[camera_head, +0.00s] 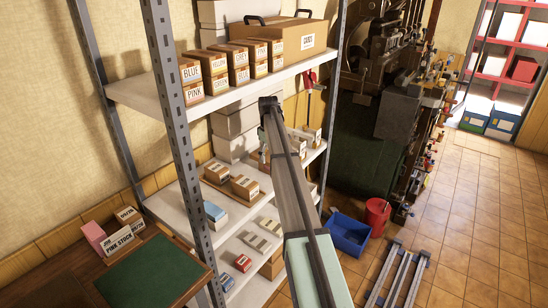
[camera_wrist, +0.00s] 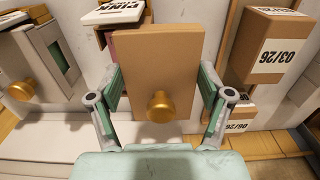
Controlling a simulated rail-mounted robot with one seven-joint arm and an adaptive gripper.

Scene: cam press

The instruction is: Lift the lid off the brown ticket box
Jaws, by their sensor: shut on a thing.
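In the wrist view my gripper (camera_wrist: 160,100) has a finger on each side of a brown lid (camera_wrist: 185,65) with a round brass knob (camera_wrist: 160,107). It is shut on the lid's two side edges. The lid fills the middle of the view and hides most of what is behind it. A pinkish surface shows past its upper left edge. I cannot tell whether the lid still touches its box. In the head view my forearm hides most of my gripper, near the middle shelf (camera_head: 180,208).
In the wrist view a pale box with a brass knob (camera_wrist: 22,89) stands at left, a label reading PINK (camera_wrist: 117,11) above, and a brown box marked 03/26 (camera_wrist: 270,48) at right. In the head view, labelled boxes (camera_head: 215,75) line the upper shelf (camera_head: 135,92); a metal upright (camera_head: 172,110) stands in front.

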